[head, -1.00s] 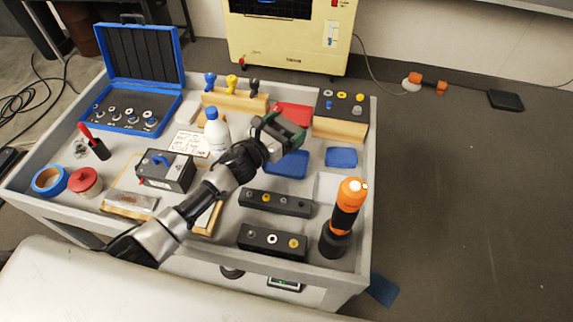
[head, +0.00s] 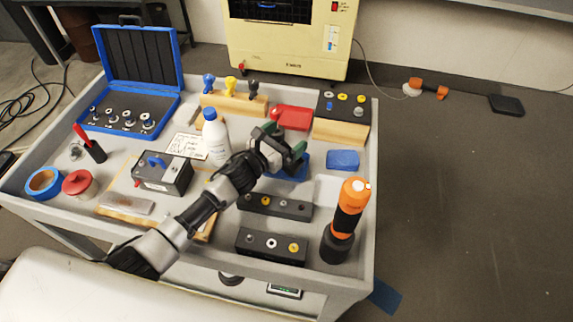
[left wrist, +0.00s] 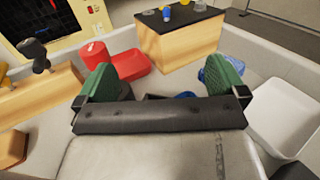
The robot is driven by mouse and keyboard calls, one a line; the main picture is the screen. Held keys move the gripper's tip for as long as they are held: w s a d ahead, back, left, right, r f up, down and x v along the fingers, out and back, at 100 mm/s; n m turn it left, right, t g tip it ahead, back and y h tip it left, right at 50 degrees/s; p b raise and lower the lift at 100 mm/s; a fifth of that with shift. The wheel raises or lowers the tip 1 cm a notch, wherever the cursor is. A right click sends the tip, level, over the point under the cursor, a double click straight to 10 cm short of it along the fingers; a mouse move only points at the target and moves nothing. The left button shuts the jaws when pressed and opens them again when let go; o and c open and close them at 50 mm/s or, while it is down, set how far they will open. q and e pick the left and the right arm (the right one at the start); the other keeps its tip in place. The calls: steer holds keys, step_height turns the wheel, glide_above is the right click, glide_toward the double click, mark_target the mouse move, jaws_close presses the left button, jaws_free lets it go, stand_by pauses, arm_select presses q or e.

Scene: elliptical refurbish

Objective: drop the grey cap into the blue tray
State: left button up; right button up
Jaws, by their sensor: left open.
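My left gripper (head: 284,141) is open over the middle right of the grey cart, above a blue tray (head: 284,177). Its green fingers stand wide apart in the left wrist view (left wrist: 163,80), with no object visible between their tips. Only a small part of the blue tray shows past the gripper there (left wrist: 186,95), so most of its inside is hidden. I cannot tell whether a grey cap lies in it. A grey round piece (head: 358,111) sits on the wood-sided block at the back right. My right gripper is not in view.
A red tray (head: 293,118) and a second blue tray (head: 342,160) lie near the gripper. A white bottle (head: 215,140) stands to its left. Two black blocks (head: 272,243) and an orange-black torch (head: 344,222) stand in front. A pale tray (left wrist: 287,118) is at right.

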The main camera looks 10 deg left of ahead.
arm_select(q)
steer(key=b+v, duration=0.1)
steer(key=v, duration=0.9)
steer(key=shift+s+a+b, duration=0.2)
steer(key=shift+s+b, duration=0.1)
